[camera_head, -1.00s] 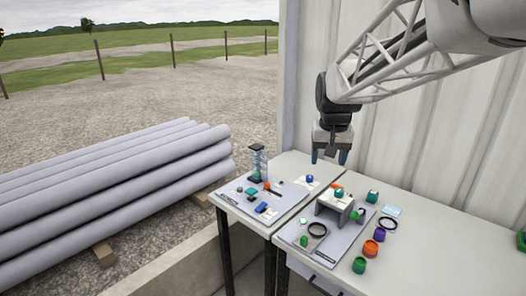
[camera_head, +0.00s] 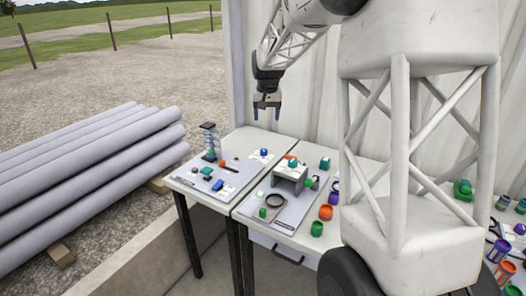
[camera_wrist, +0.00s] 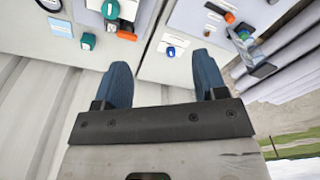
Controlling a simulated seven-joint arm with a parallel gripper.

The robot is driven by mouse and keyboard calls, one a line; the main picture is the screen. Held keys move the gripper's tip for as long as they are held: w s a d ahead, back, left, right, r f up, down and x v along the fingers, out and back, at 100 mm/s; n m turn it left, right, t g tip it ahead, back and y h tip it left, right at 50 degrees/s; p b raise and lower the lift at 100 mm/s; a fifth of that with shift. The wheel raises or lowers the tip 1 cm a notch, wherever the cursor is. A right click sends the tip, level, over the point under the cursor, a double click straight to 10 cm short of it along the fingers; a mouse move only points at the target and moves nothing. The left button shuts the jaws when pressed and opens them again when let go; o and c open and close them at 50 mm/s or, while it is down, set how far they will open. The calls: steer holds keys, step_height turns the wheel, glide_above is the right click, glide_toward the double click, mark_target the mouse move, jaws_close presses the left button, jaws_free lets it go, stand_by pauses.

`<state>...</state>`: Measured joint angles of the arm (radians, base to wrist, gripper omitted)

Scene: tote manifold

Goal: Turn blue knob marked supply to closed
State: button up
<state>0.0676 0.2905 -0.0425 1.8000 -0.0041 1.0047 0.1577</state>
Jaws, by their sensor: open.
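A round blue knob (camera_head: 264,152) sits on a white plate near the back right corner of the left board. It also shows in the wrist view (camera_wrist: 171,51), just beyond the gap between my fingers. Its marking is too small to read, so I cannot tell its setting. My gripper (camera_head: 267,111) is open and empty, pointing down, above and slightly behind the knob and apart from it. In the wrist view its two blue fingers (camera_wrist: 163,68) stand wide apart. Another blue part (camera_head: 218,185) lies toward the front of the left board.
The left board (camera_head: 196,186) also carries a clear tower (camera_head: 209,140) and an orange part. The right board (camera_head: 254,212) holds a grey bridge-like block (camera_head: 289,178) and a black ring. Green, orange and purple cups stand farther right. The corrugated wall is close behind the tables.

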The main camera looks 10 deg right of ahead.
steer(key=w+d+f, duration=0.3)
steer(key=w+f, duration=0.7)
steer(key=w, duration=0.5)
steer(key=m+g, duration=0.1)
glide_above(264, 150)
step_height(264, 150, down, 13)
steer(key=shift+s+a+r, duration=0.1)
steer(key=shift+s, duration=0.05)
steer(key=shift+w+f, duration=0.3)
steer(key=shift+f, duration=0.2)
steer(key=shift+f, duration=0.15)
steer(key=shift+f, duration=3.75)
steer(key=c, duration=0.9)
